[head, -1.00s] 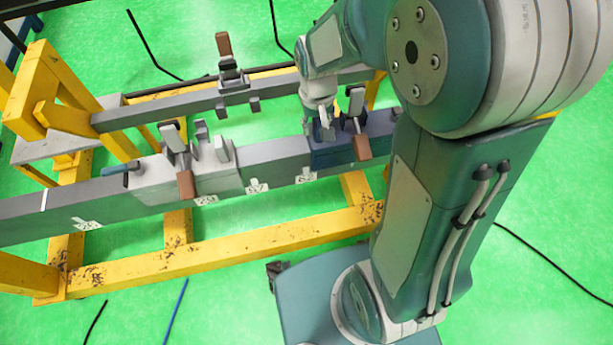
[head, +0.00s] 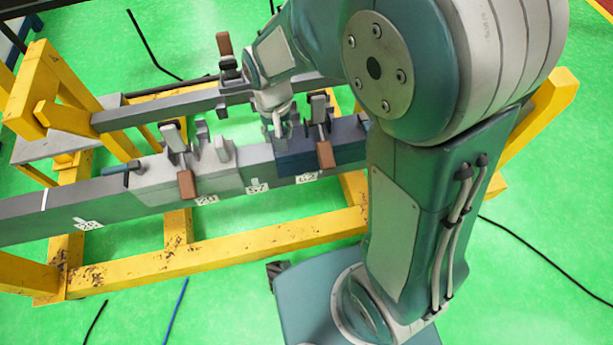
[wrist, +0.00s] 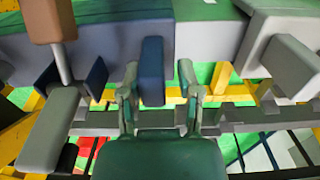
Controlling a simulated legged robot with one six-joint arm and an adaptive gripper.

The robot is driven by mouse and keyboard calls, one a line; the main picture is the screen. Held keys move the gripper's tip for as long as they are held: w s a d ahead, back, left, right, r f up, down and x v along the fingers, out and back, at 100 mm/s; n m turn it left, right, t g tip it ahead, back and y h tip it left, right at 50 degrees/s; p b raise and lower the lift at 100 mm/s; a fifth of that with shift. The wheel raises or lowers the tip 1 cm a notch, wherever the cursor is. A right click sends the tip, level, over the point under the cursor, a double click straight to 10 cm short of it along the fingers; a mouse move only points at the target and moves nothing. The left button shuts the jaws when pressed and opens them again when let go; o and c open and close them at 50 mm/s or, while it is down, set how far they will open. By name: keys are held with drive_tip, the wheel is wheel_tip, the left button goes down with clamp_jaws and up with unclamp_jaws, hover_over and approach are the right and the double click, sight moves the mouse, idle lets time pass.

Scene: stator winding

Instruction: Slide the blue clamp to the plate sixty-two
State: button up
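The blue clamp (head: 293,160) sits on the grey beam, its brown-tipped lever pointing toward the front. The plate marked 62 (head: 307,178) is on the beam's front face, directly below the left-to-middle part of the clamp. My gripper (head: 279,130) is down at the clamp's left end. In the wrist view, the open fingers of my gripper (wrist: 158,75) stand on either side of the clamp's blue upright (wrist: 151,70). The left finger is close to or touching it, and a gap shows on the right. The head view partly hides this contact.
A light grey clamp (head: 205,175) sits on the same beam to the left, with a short gap between. A plate reading about 57 (head: 257,187) shows below that gap. A rear rail (head: 150,116) with another clamp runs behind. A yellow frame (head: 215,245) supports the beam.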

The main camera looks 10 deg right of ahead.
drive_tip(key=shift+a, duration=1.65)
drive_tip(key=shift+d, duration=0.2)
drive_tip(key=shift+o, duration=1.4)
wheel_tip(320, 180, up, 10)
drive_tip(key=shift+s+d, duration=0.1)
